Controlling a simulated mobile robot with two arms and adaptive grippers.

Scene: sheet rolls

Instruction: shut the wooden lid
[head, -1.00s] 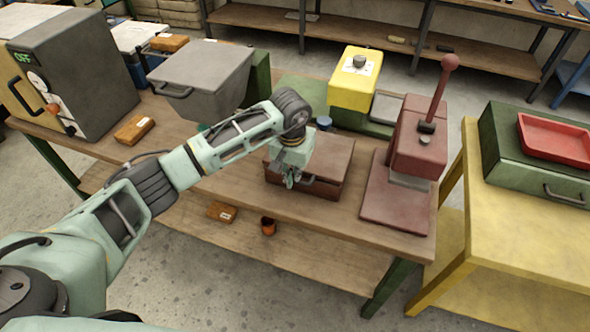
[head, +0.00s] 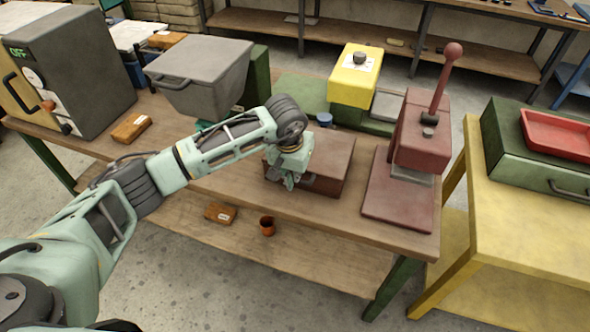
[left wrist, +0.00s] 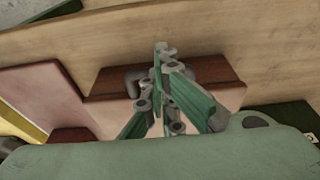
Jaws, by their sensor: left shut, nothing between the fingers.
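The brown wooden box stands on the workbench in the middle of the head view, and its lid (head: 332,152) lies flat or nearly flat on top. I cannot tell whether a thin gap is left under it. My left gripper (head: 289,181) is at the box's front left, fingers shut and empty, partly covering the lid and front. In the left wrist view the shut fingers (left wrist: 161,55) point at the reddish-brown box (left wrist: 205,73). Whether they touch it is unclear. My right gripper is not in view.
A red press (head: 415,150) with an upright lever stands close right of the box. A yellow device (head: 355,85) is behind it, and a grey bin (head: 200,75) is to the left.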

